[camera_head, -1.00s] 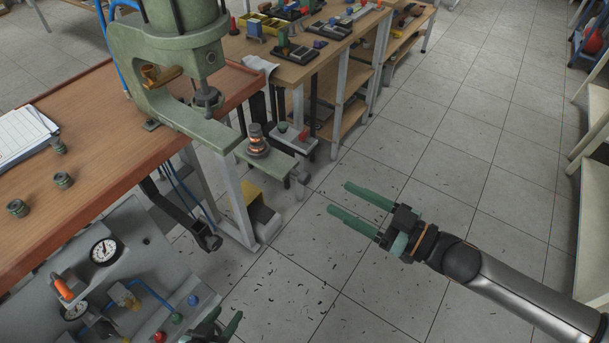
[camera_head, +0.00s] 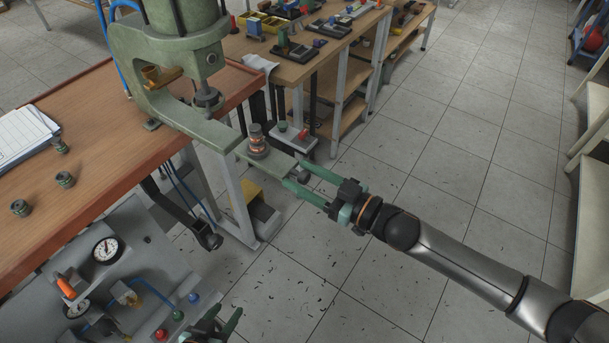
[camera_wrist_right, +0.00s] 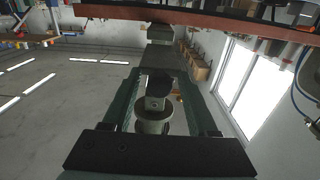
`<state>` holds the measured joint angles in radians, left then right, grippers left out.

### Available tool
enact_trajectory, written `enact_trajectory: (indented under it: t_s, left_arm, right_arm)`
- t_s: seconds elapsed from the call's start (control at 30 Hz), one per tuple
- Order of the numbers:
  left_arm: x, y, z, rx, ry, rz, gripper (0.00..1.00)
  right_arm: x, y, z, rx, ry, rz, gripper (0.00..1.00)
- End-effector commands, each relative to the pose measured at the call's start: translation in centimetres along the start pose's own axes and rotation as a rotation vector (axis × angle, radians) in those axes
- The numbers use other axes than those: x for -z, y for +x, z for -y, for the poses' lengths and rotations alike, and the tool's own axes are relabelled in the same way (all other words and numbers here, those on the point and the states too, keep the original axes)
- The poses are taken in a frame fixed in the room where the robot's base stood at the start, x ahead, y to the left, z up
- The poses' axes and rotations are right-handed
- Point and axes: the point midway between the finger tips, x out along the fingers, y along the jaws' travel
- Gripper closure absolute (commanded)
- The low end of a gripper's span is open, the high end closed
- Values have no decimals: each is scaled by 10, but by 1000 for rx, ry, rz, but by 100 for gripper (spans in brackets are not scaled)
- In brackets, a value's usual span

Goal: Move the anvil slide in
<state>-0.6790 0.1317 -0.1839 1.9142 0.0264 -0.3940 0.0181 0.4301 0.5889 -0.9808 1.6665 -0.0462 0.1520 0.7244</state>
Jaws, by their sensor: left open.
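The anvil slide (camera_head: 278,168) is a flat grey-green plate that sticks out toward the right from the lower arm of the green press (camera_head: 165,100). A small stacked part with copper-coloured bands (camera_head: 257,142) stands upright on it. My right gripper (camera_head: 297,174) is open at the slide's outer end, its two green fingers pointing left toward the press. In the right wrist view, a round knob (camera_wrist_right: 154,116) lies between the fingers, with a gap visible at each side. My left gripper (camera_head: 224,317) is open at the bottom edge, away from the slide and partly cut off.
A grey panel (camera_head: 145,270) with gauges and coloured buttons is at lower left. The wooden bench (camera_head: 100,130) bears a notepad and several small grey parts. A second table (camera_head: 300,45) with fixtures stands behind. The tiled floor at right is clear.

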Motion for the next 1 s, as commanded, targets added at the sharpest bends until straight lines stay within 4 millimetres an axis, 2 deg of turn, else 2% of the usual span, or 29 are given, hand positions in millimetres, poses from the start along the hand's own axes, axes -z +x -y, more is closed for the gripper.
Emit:
enact_trajectory:
  t_s: [0.07,0.5,1.0]
  left_arm:
    - [0,0,0,0,0,0,50]
    - [0,0,0,0,0,0,50]
    - [0,0,0,0,0,-1,50]
  right_arm:
    - [0,0,0,0,0,0,52]
    - [0,0,0,0,0,0,100]
    - [0,0,0,1,0,0,100]
